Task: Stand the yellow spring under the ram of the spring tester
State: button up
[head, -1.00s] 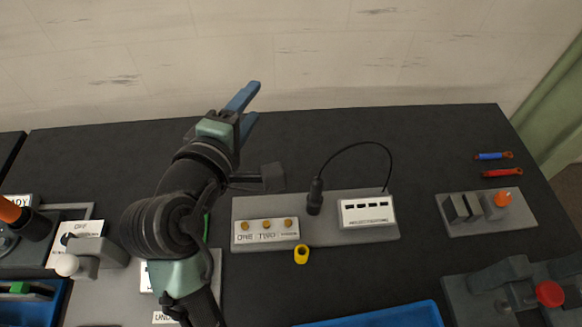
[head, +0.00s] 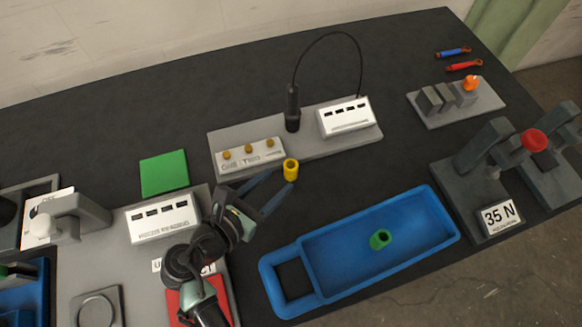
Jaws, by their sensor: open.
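The yellow spring (head: 291,170), a short upright hollow cylinder, stands on the dark table just in front of the grey plate with the brass knobs. My gripper (head: 280,181) is open and empty. Its two blue-grey fingers point toward the spring, with the tips close beside its lower part. I cannot tell whether they touch it. The dark grey device with a "35 N" label (head: 498,217) at the right appears to be the spring tester (head: 483,146).
A blue tray (head: 330,238) holding a green cylinder (head: 380,239) lies between my gripper and the tester. A grey plate (head: 370,140) carries a black probe (head: 292,110) with a looping cable. A green square (head: 164,172) lies at left.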

aim_at(286, 171)
jog(key=shift+x, duration=2.75)
jog(key=shift+a, duration=0.2)
grip_shut()
